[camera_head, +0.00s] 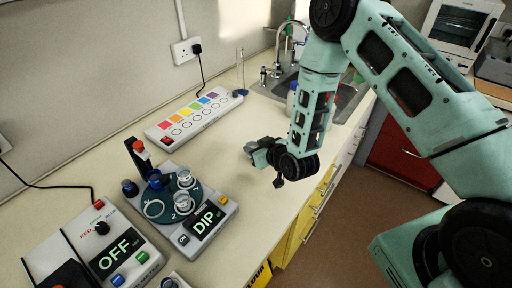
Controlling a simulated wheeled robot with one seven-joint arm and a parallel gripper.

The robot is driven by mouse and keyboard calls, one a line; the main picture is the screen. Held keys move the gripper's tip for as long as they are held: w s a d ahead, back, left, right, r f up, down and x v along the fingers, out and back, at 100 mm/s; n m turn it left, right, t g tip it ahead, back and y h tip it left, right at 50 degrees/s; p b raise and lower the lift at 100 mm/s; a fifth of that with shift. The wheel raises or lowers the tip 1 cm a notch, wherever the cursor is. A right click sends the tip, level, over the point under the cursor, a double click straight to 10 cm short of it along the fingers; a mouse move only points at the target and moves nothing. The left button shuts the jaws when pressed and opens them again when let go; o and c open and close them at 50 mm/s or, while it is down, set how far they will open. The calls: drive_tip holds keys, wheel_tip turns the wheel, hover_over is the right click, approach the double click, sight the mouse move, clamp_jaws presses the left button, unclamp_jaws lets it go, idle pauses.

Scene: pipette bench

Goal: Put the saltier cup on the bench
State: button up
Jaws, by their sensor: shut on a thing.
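My gripper (258,152) is over the front part of the bench (240,125), right of the dip device. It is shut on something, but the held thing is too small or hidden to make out. Two clear cups, a rear one (186,177) and a front one (183,200), stand on the round dark plate of the device marked DIP (208,222). A white ring (154,208) on the plate's left looks empty. A dark blue piece (156,180) is at the plate's back. Which cup is saltier cannot be seen.
A device marked OFF (112,258) stands at the lower left. A strip with coloured squares (196,117) lies near the wall. A glass cylinder (240,72) and a sink (345,100) are farther back. Bare bench lies between the strip and my gripper.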

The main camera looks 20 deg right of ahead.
drive_tip(key=shift+f, duration=0.45)
drive_tip(key=shift+f, duration=0.25)
drive_tip(key=o, duration=0.9)
drive_tip(key=shift+r, duration=0.1)
drive_tip(key=shift+o, duration=0.2)
